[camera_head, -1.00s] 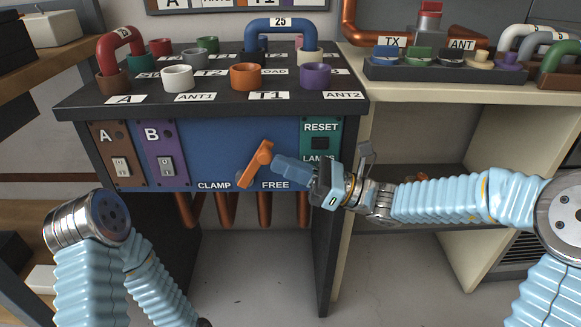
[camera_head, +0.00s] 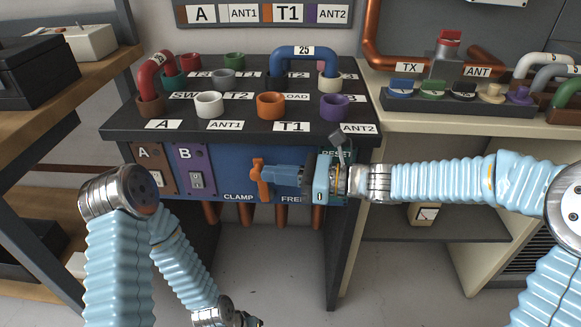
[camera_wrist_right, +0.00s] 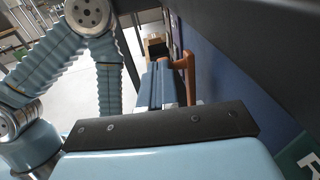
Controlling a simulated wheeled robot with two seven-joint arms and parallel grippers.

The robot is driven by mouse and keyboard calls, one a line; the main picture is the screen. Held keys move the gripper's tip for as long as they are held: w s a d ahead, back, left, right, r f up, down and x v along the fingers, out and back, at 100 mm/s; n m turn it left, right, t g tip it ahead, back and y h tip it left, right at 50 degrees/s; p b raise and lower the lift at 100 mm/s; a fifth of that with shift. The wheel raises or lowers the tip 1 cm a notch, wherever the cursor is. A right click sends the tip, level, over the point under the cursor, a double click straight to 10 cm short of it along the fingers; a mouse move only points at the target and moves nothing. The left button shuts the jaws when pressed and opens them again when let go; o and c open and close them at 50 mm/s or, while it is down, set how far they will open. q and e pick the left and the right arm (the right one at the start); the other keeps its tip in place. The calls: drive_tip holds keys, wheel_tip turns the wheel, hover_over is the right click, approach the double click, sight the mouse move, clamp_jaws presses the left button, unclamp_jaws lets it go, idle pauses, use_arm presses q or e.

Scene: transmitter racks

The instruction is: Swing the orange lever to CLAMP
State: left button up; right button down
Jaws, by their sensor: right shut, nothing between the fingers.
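The orange lever (camera_head: 259,178) is on the blue front panel (camera_head: 225,168) of the rack, standing close to upright above and between the CLAMP label (camera_head: 238,197) and the partly covered FREE label (camera_head: 291,199). My right gripper (camera_head: 276,174) comes in from the right, shut and empty, with its fingertips at the lever's right side, seemingly touching it. In the right wrist view the shut blue fingers (camera_wrist_right: 157,85) are beside the orange lever (camera_wrist_right: 187,75). My left gripper (camera_head: 248,320) is low at the bottom edge, mostly cut off, away from the panel.
Switches A (camera_head: 155,182) and B (camera_head: 196,180) are left of the lever. The RESET plate (camera_head: 338,155) is partly hidden behind my right wrist. Colored sockets and a blue U-link (camera_head: 303,53) are on the rack's top. Copper pipes (camera_head: 250,213) hang below the panel.

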sight(259, 173)
drive_tip(key=a, duration=0.3)
drive_tip(key=shift+a+r+b, duration=0.15)
drive_tip(key=shift+a+b, duration=0.05)
drive_tip(key=shift+b, duration=0.15)
drive_tip(key=shift+a+b, duration=0.35)
drive_tip(key=shift+a, duration=0.7)
drive_tip(key=shift+d, duration=0.1)
drive_tip(key=s+d, duration=0.2)
drive_tip(key=d, duration=1.1)
drive_tip(key=shift+d+r, duration=0.2)
drive_tip(key=shift+r, duration=0.1)
drive_tip(key=shift+f, duration=0.1)
